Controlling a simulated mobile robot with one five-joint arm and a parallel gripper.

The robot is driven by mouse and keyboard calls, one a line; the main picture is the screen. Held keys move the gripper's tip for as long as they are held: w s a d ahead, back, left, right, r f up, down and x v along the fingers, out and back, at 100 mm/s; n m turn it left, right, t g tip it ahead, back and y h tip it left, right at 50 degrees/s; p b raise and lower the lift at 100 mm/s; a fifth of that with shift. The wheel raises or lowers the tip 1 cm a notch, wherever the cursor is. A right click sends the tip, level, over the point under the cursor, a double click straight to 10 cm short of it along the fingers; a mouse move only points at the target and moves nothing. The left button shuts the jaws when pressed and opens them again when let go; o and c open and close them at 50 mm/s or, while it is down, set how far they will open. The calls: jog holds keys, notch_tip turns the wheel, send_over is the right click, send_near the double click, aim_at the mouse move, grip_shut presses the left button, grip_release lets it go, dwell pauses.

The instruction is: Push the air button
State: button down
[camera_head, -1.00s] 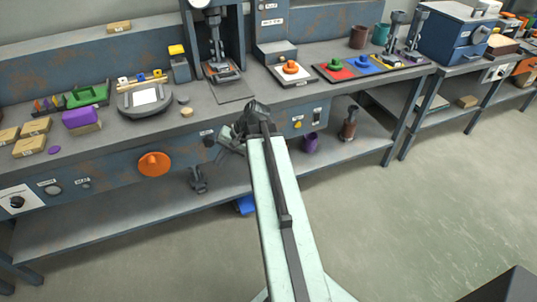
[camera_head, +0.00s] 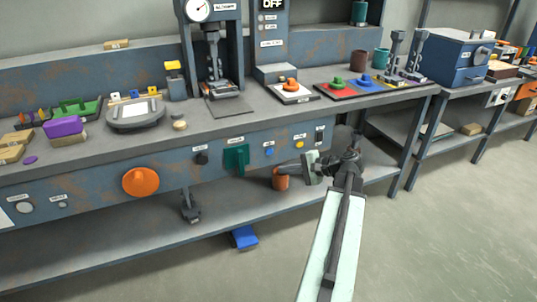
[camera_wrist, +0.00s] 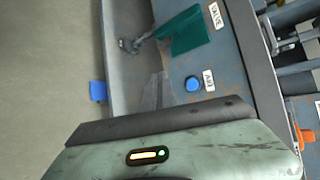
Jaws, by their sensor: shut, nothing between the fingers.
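The air button is a small round blue button (camera_head: 269,152) on the front panel of the bench, between a green valve handle (camera_head: 236,158) and a yellow button (camera_head: 299,144). In the wrist view the blue button (camera_wrist: 193,84) stands beside its "AIR" label. My gripper (camera_head: 284,171) is shut and empty, in front of the panel below and slightly right of the blue button. It appears apart from the button; the exact gap cannot be told. The green valve handle also shows in the wrist view (camera_wrist: 190,33).
A large orange knob (camera_head: 141,181) is further left on the panel. A brown cup (camera_head: 280,183) stands on the lower shelf behind my gripper. A blue object (camera_head: 244,237) lies below the shelf. The floor at right is clear.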

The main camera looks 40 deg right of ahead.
aim_at(269, 152)
jog(key=w+d, duration=0.1)
jog(key=w, duration=0.1)
jog(key=w+d, duration=0.1)
jog(key=w, duration=0.2)
jog(key=w+d, duration=0.1)
jog(key=w, duration=0.2)
jog(key=shift+d, duration=0.1)
dwell(1.9)
jog(key=shift+w+d, duration=0.15)
jog(key=shift+w, duration=0.2)
jog(key=shift+w+d, duration=0.15)
jog(key=shift+w, duration=0.25)
dwell(0.5)
dwell(0.4)
jog(key=shift+s+a, duration=0.3)
jog(key=shift+s, duration=0.5)
